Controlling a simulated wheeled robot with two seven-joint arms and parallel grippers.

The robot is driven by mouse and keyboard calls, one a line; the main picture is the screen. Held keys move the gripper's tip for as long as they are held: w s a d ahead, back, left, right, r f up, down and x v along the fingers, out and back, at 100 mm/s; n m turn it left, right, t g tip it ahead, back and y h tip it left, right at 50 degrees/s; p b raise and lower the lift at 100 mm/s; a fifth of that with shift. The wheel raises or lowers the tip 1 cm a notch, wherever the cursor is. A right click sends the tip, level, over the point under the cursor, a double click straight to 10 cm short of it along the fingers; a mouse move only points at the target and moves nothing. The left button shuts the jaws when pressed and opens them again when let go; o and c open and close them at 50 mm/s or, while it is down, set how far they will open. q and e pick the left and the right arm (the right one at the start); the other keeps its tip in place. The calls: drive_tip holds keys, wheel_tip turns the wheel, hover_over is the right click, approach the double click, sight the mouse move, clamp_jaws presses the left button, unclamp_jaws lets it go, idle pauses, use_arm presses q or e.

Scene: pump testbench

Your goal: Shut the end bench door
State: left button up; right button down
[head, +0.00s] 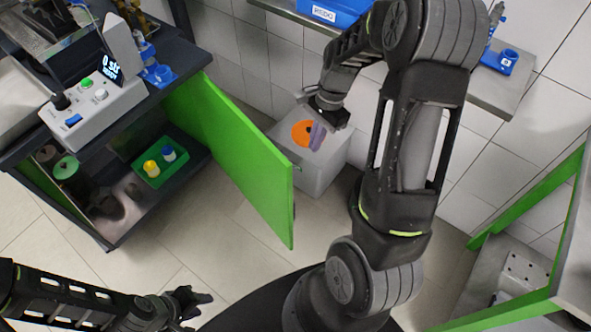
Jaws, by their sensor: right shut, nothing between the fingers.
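The end bench door (245,165) is a bright green panel. It stands open, swung out from the dark bench (105,135) on the left. Its far edge points toward the middle of the picture. The bench's lower shelf is exposed. My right gripper (325,108) is shut and empty, above a grey box behind the door and apart from the door. My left gripper (201,303) is low at the left, over the floor in front of the door and clear of it. Its fingers look spread, with nothing between them.
The grey box (322,176) has an orange disc and a purple piece on top. A green tray (160,165) with yellow and blue items sits on the bench's lower shelf. A control box (92,108) is on the bench top. Floor in front of the door is clear.

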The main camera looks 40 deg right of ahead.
drive_tip(key=a+f+p, duration=0.1)
drive_tip(key=a+f, duration=0.5)
drive_tip(key=f, duration=0.3)
drive_tip(key=shift+s+a+f+p, duration=0.15)
drive_tip(key=shift+f+p, duration=0.15)
drive_tip(key=shift+f, duration=0.1)
drive_tip(key=shift+a, duration=0.1)
